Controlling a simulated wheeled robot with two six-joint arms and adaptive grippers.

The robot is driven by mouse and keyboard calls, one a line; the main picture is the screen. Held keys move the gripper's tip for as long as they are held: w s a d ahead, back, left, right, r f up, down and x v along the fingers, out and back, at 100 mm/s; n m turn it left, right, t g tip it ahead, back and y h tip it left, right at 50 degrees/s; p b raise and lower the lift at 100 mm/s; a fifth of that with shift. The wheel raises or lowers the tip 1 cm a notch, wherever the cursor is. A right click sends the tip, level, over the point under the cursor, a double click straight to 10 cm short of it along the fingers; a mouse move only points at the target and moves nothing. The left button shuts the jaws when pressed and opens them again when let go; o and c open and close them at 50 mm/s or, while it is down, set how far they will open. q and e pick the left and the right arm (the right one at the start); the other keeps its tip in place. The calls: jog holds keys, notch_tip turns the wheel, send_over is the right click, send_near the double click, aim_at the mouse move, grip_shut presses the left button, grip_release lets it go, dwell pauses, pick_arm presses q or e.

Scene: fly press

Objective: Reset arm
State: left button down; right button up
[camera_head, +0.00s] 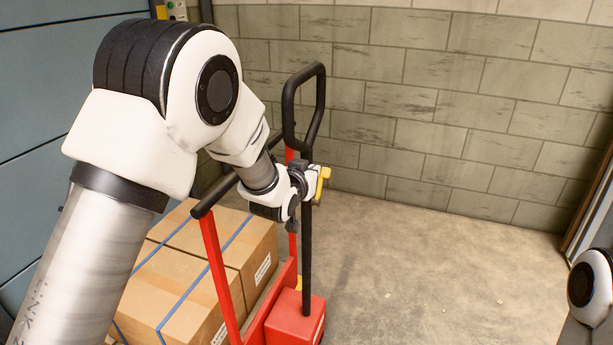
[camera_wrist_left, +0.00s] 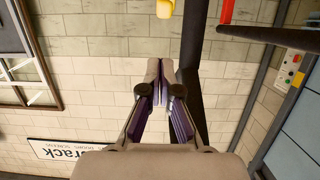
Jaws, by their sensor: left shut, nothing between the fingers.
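My left arm reaches in from the left in the head view, and its gripper (camera_head: 300,181) is beside the black handle pole of a red truck (camera_head: 296,322). In the left wrist view the left gripper (camera_wrist_left: 160,66) has its two fingertips together with nothing between them. The black pole (camera_wrist_left: 191,45) passes close beside the fingers there; I cannot tell if they touch. A small yellow part (camera_head: 323,182) shows just past the gripper, and a yellow piece (camera_wrist_left: 165,8) shows beyond the fingertips in the wrist view. My right gripper is out of sight.
Strapped cardboard boxes (camera_head: 181,268) sit behind the truck's red frame. The black loop handle (camera_head: 320,95) rises above the gripper. A block wall (camera_head: 430,110) stands behind. The concrete floor (camera_head: 420,270) at right is clear. A button panel (camera_wrist_left: 290,76) shows in the wrist view.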

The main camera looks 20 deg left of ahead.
pick_arm(q)
jog(key=s+a+f+g+p, duration=0.1)
jog(key=s+f+g, duration=0.1)
jog(key=s+f, duration=0.45)
jog(key=s+a+f+n+g+p, duration=0.1)
jog(key=s+f+g, duration=0.15)
jog(key=f, duration=0.65)
jog(key=s+a+f+g+p, duration=0.1)
jog(key=s+f+g, duration=0.1)
jog(key=s+f, duration=0.5)
jog(key=s+f+g+p, duration=0.1)
jog(key=s+f+g, duration=0.3)
jog(key=s, duration=1.1)
jog(key=s+a+f+g, duration=0.1)
jog(key=s+f+g, duration=0.3)
jog(key=s, duration=1)
notch_tip(320, 180, down, 3)
jog(key=shift+s+f+y+p, duration=0.15)
jog(key=shift+s+y+p, duration=0.15)
jog(key=shift+s+p, duration=0.1)
